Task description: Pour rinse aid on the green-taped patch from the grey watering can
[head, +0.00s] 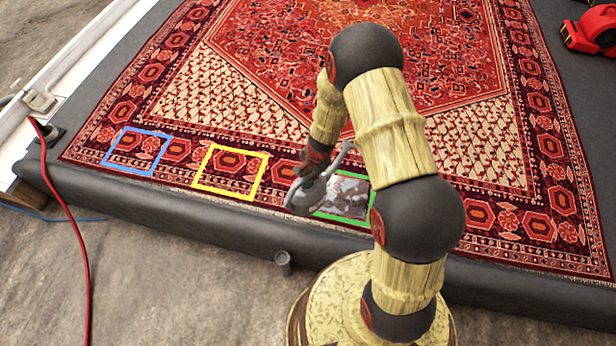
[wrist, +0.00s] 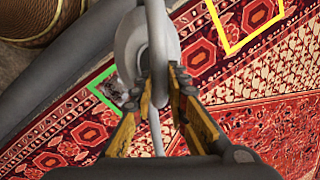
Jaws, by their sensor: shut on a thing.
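The grey watering can (head: 305,194) is held low over the rug's near border, at the left side of the green-taped patch (head: 352,198). My gripper (head: 316,165) is shut on the can's handle, which shows between the fingers (wrist: 160,88) in the wrist view. The can's round body (wrist: 130,52) is just beyond the fingers there. A thin grey spout or handle part rises over the patch in the head view. Inside the green tape the rug looks pale grey and blotchy, unlike the red border around it. My arm hides the patch's right side. I cannot see a stream.
A yellow-taped square (head: 230,172) and a blue-taped square (head: 135,152) lie left along the same border of the red rug (head: 270,50). A small grey cup-like object (head: 283,262) stands below the padded edge. A red hose (head: 65,210) runs at left; a red machine (head: 592,32) sits far right.

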